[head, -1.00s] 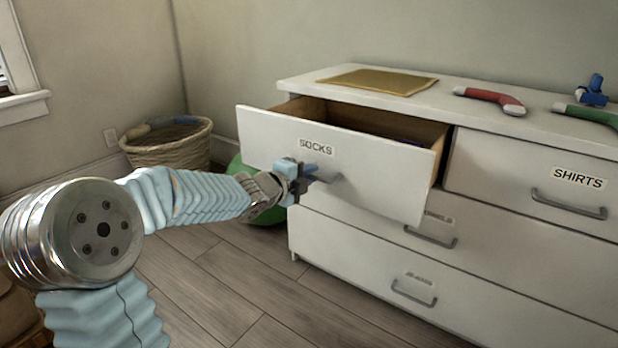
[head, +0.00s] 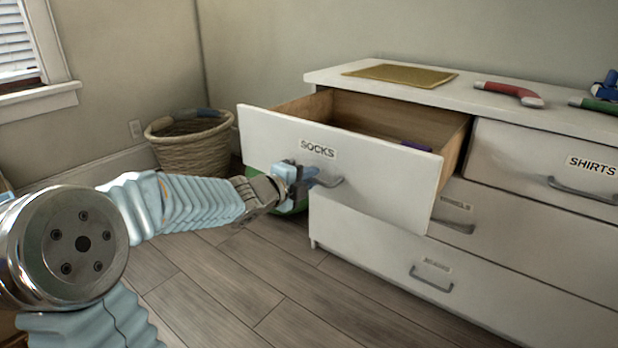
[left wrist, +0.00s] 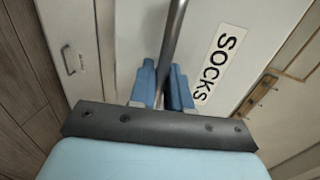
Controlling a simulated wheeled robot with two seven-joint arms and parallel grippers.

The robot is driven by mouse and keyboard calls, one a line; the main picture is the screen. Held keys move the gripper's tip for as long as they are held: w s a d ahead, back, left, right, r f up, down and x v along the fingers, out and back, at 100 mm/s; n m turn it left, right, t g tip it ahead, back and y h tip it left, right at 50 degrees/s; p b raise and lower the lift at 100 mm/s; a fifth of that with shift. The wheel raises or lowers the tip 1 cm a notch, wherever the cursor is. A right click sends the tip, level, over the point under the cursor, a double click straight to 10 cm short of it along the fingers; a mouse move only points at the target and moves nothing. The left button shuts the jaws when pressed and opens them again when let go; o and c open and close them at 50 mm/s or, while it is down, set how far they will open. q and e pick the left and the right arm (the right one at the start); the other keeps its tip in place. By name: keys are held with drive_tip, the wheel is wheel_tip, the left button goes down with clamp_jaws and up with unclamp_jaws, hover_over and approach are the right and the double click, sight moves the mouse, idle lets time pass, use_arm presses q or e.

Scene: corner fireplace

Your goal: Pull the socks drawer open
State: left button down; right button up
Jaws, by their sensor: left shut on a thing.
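The white socks drawer (head: 270,137), with a black SOCKS label (head: 318,149), stands well out from the dresser at the upper left. Its wooden inside shows, with a small purple thing (head: 416,146) in it. My left gripper (head: 308,177) is shut on the drawer's grey handle (head: 331,183), below the label. In the left wrist view the blue fingers (left wrist: 164,88) sit on either side of the handle bar (left wrist: 177,35), next to the SOCKS label (left wrist: 220,62). My right gripper is not in view.
The SHIRTS drawer (head: 590,180) and the lower drawers are closed. On the dresser top (head: 460,95) lie a yellow mat (head: 400,75) and a red curved thing (head: 508,92). A wicker basket (head: 190,150) stands in the corner. A green object (head: 294,207) is partly hidden behind the drawer.

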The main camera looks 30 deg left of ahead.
use_arm(q)
drive_tip(key=c, duration=1.3)
unclamp_jaws()
drive_tip(key=p+v, duration=0.3)
drive_tip(key=v, duration=1)
drive_tip(key=shift+s+a, duration=0.15)
drive_tip(key=shift+s, duration=0.25)
drive_tip(key=shift+w+p, duration=0.1)
drive_tip(key=shift+p, duration=0.2)
